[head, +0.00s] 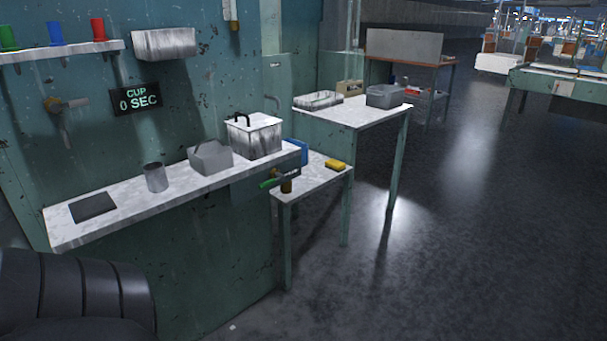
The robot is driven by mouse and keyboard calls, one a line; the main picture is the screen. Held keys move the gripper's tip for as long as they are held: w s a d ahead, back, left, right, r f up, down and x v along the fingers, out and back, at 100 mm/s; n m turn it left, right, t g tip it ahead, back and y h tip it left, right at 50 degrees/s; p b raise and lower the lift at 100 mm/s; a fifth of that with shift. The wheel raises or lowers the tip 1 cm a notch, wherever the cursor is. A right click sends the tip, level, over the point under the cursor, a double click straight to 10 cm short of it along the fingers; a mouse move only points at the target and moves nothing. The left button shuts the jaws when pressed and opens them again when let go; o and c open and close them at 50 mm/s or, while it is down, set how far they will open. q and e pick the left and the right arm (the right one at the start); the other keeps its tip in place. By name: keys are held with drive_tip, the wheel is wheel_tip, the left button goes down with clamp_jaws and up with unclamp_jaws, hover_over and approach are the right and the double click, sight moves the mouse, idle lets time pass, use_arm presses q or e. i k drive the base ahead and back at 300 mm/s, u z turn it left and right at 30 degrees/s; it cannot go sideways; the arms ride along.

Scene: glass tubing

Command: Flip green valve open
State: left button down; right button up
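A green valve handle (268,184) shows below the right end of the long counter, in front of a lower side table. It sits on a dark fitting with a brownish part under it. Whether the valve is open or shut is too small to tell. Neither of my grippers is in the head view. A dark, ribbed, rounded part, likely of my own arm, fills the lower left corner, far from the valve.
The counter (125,206) holds a dark pad (93,207), metal cup (155,178), grey box (210,158) and lidded metal container (254,137). A yellow sponge (335,165) lies on the side table (313,183). The floor (450,240) at right is clear.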

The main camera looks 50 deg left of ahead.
sight(278, 176)
drive_tip(key=u, duration=0.45)
drive_tip(key=i, duration=0.95)
drive_tip(key=u, duration=0.8)
